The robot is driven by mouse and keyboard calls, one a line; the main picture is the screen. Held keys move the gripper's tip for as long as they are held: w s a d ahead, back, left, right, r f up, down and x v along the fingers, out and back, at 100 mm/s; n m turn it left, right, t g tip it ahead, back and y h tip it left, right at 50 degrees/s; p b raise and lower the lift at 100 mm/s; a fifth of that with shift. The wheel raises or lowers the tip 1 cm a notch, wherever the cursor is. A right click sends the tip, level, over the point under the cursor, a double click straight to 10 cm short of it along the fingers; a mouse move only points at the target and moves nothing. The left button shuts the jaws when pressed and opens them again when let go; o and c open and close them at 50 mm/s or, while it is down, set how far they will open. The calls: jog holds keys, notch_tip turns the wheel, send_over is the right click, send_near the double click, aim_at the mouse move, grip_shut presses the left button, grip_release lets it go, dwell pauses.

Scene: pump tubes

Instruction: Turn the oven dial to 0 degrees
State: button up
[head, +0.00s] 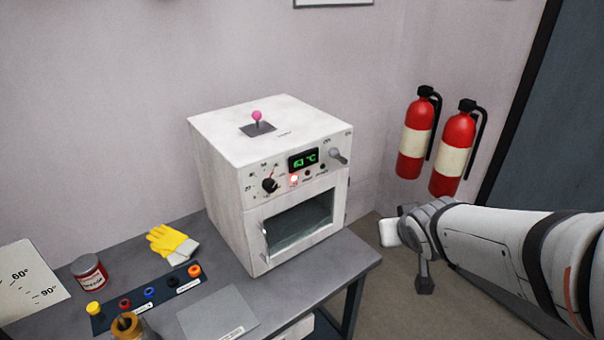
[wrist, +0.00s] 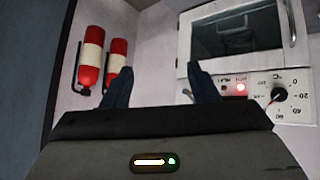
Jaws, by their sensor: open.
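The white oven (head: 290,120) stands on the grey bench. Its black dial (head: 270,185) is on the front panel, left of the green display (head: 303,161). The display shows a temperature in °C, with digits too small to read surely. The dial also shows at the right of the wrist view (wrist: 278,96), where the oven appears upside down, with numbers around it; its exact setting is unclear. My gripper (wrist: 160,82) is open and empty, its two dark fingers apart. It is away from the dial, and in the head view my arm end is right of the oven.
A red light (head: 294,180) glows beside the dial. A toggle switch (head: 338,156) and a pink-topped lever (head: 257,117) are on the oven. Two fire extinguishers (head: 416,138) hang behind my arm.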

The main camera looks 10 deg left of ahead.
jog(key=w+a+f+n+y, duration=0.2)
jog(key=w+a, duration=0.1)
jog(key=a, duration=0.1)
jog(key=n+t+y, duration=0.2)
jog(key=n+y, duration=0.4)
jog(key=y, duration=0.5)
send_near(272, 188)
jog(key=x, duration=0.2)
jog(key=p+x, duration=0.1)
jog(key=x, duration=0.6)
jog(key=shift+w+p, duration=0.1)
jog(key=shift+p, duration=0.25)
jog(key=shift+c, duration=0.3)
